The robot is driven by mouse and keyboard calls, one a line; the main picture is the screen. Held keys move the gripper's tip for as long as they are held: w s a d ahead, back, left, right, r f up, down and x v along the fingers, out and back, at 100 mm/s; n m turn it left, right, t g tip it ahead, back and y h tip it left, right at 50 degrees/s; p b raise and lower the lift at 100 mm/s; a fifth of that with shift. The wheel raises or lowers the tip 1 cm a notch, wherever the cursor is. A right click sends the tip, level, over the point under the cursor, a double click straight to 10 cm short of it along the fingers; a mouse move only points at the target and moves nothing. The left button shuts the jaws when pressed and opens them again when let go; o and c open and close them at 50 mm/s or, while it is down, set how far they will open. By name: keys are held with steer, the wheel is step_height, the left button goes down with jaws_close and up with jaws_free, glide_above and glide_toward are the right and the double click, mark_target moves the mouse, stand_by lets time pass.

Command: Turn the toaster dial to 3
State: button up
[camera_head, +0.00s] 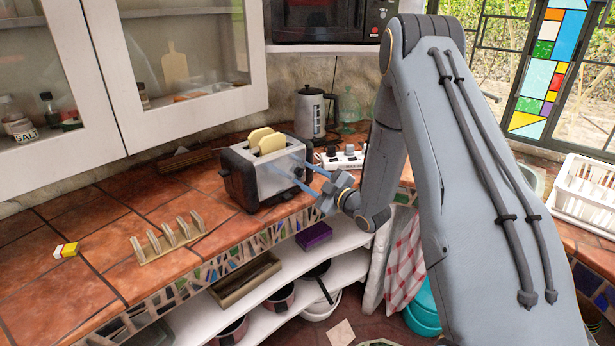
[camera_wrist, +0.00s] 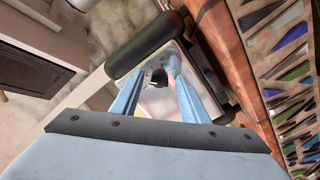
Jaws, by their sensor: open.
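The toaster (camera_head: 272,183), silver with black ends, stands on the tiled counter with two bread slices (camera_head: 266,141) in its top. My gripper (camera_head: 299,173) is at the toaster's right-hand side, its two blue fingers apart and pointing at it. In the wrist view the open fingers (camera_wrist: 160,80) reach toward the toaster's silver face. A small dark knob (camera_wrist: 158,76), which looks like the dial, shows between the fingertips. I cannot tell whether the fingers touch it, and its marks are too small to read. In the head view the dial is not clear.
A kettle (camera_head: 310,113) and a white power strip (camera_head: 343,159) stand behind the toaster. Open shelves (camera_head: 290,262) are below the counter edge.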

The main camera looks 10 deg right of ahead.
steer(key=shift+c, duration=0.3)
jaws_close()
steer(key=shift+m, duration=0.3)
steer(key=m+b, duration=0.1)
steer(key=m, duration=0.2)
steer(key=shift+f+m+b, duration=0.1)
steer(key=shift+m+b, duration=0.2)
steer(key=shift+s+a+m+b, duration=0.1)
steer(key=shift+m+b, duration=0.3)
steer(key=shift+m, duration=1.9)
steer(key=shift+o, duration=0.3)
jaws_free()
